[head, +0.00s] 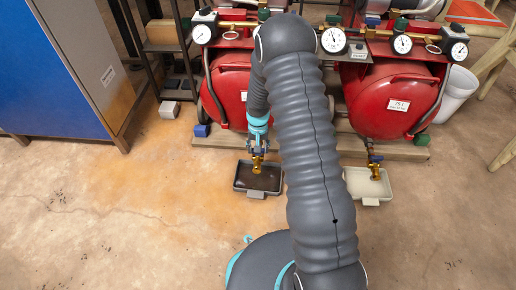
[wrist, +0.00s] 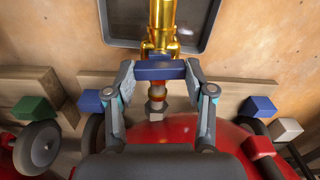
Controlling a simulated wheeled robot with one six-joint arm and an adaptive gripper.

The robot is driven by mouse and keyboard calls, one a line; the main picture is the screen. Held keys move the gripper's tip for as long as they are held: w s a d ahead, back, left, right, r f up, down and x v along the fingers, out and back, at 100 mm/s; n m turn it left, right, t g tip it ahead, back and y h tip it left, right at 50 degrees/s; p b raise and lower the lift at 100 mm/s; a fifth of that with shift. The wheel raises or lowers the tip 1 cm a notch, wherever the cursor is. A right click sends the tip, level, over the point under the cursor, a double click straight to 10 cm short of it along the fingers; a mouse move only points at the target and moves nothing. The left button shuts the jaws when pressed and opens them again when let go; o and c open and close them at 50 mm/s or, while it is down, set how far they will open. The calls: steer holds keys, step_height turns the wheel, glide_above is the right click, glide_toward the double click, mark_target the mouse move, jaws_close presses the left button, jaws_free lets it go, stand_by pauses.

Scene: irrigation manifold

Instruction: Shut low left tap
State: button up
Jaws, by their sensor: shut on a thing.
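The low left tap is a brass valve with a blue handle. In the wrist view the blue handle (wrist: 160,70) lies crosswise to the brass body (wrist: 162,25). In the head view the brass tap (head: 257,162) hangs below the left red tank (head: 232,85), over a dark tray (head: 239,178). My gripper (wrist: 159,72) has one finger at each end of the blue handle and is shut on it. In the head view my gripper (head: 258,148) is at the top of the tap, and my arm hides part of the left tank.
A second low tap (head: 375,168) stands over a cream tray (head: 371,201) at the right tank (head: 400,95). Gauges (head: 332,40) line the pipework above. A wooden plank base (head: 225,143) lies under the tanks. A blue cabinet (head: 50,75) stands left; the floor before it is clear.

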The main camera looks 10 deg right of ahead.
steer(key=shift+s+m, duration=0.1)
steer(key=shift+m, duration=0.6)
steer(key=o, duration=1.2)
steer(key=shift+a, duration=0.1)
steer(key=shift+c, duration=0.2)
step_height(320, 180, up, 12)
